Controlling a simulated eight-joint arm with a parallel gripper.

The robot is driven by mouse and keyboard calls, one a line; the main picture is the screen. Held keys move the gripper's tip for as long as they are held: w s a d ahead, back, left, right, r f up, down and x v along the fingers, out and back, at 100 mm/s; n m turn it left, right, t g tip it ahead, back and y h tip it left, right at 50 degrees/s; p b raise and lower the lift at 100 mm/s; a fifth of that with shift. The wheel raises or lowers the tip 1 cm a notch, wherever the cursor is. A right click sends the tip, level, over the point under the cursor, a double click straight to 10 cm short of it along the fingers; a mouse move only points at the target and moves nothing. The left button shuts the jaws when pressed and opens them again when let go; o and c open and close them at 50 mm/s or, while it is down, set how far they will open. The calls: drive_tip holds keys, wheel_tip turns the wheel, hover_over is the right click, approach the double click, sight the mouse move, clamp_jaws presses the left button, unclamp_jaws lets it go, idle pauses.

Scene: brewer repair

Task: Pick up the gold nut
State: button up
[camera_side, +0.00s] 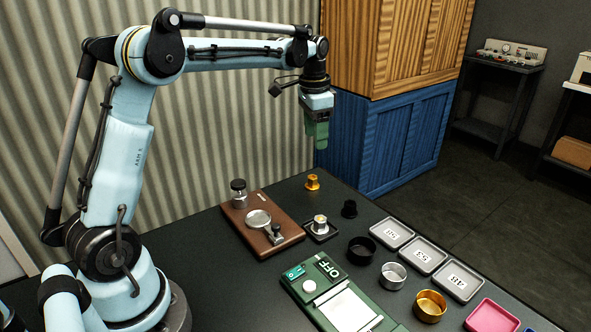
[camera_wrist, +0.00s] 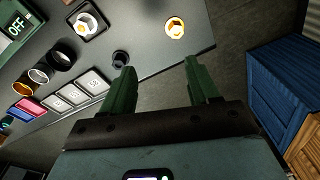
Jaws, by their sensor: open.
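The gold nut (camera_side: 313,182) stands on the dark table near its far edge in the side view. In the wrist view the gold nut (camera_wrist: 175,28) shows from above as a hexagonal piece with a pale centre, close to the table edge. My gripper (camera_side: 318,138) hangs above the table, pointing down, higher than the nut and clear of it. In the wrist view its two green fingers (camera_wrist: 157,75) are apart with nothing between them. The nut lies beyond the fingertips there.
A black nut-like piece (camera_side: 349,209) and a silver nut (camera_side: 320,222) on a small tray stand near the gold one. Black, silver and gold rings, numbered trays (camera_side: 424,255), a brown board (camera_side: 289,234) and a green OFF device (camera_side: 306,272) fill the table. Cabinets (camera_side: 385,130) stand behind.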

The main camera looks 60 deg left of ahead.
drive_tip(key=w+a+f, duration=0.1)
drive_tip(key=a+f, duration=0.1)
drive_tip(key=g, duration=0.1)
hover_over(311, 177)
drive_tip(key=shift+m, duration=0.3)
drive_tip(key=f, duration=0.7)
drive_tip(key=shift+s+d+f, duration=0.15)
drive_tip(key=shift+d, duration=0.2)
drive_tip(key=shift+w+a+f, duration=0.1)
drive_tip(key=shift+a+f, duration=0.05)
drive_tip(key=shift+f, duration=1.25)
drive_tip(key=shift+w+a+f, duration=0.1)
drive_tip(key=shift+a+f, duration=0.05)
drive_tip(key=shift+f, duration=1.2)
clamp_jaws()
